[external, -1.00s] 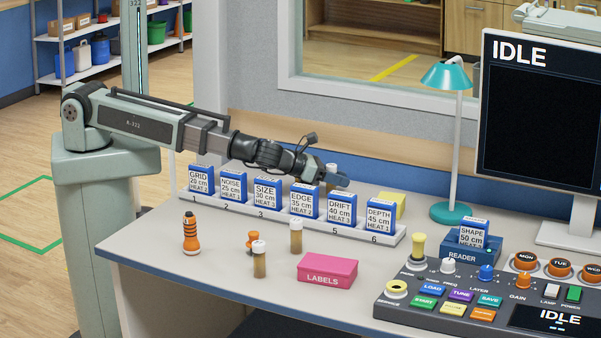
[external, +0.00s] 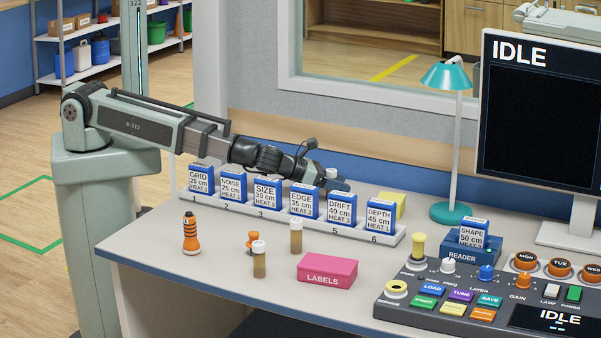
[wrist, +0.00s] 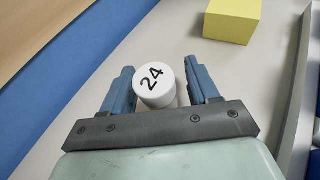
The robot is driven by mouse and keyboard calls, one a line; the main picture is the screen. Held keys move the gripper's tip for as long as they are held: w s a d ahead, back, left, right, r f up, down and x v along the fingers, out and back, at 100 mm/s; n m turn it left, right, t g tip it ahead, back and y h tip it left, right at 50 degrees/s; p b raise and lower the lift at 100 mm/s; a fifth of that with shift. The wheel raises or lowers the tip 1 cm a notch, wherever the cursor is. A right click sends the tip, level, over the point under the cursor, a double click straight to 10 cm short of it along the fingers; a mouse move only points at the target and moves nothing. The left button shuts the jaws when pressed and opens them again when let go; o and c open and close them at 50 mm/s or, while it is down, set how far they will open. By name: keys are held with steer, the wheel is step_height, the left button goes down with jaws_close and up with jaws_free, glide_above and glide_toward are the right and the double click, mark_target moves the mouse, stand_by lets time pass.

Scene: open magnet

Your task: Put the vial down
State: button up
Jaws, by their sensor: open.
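A vial with a white cap marked 24 (wrist: 153,85) stands between the jaws of my gripper (wrist: 160,67) in the wrist view. A blue finger is on each side of the cap, with a visible gap at least on the left. My gripper is open. In the external view my gripper (external: 338,184) is low over the table behind the card rack, and the white cap (external: 332,173) shows at it. The vial's body is hidden by the gripper and the cards, so I cannot see its base.
The rack (external: 390,238) of blue cards stands in front of my gripper. A yellow block (external: 393,205) is just to the right; it also shows in the wrist view (wrist: 231,20). Two other vials (external: 260,259) (external: 296,236) and a pink labels box (external: 327,271) stand nearer the front.

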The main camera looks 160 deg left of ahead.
steer(key=shift+r, duration=0.2)
steer(key=v, duration=0.7)
steer(key=shift+d+r, duration=0.1)
steer(key=shift+d, duration=0.15)
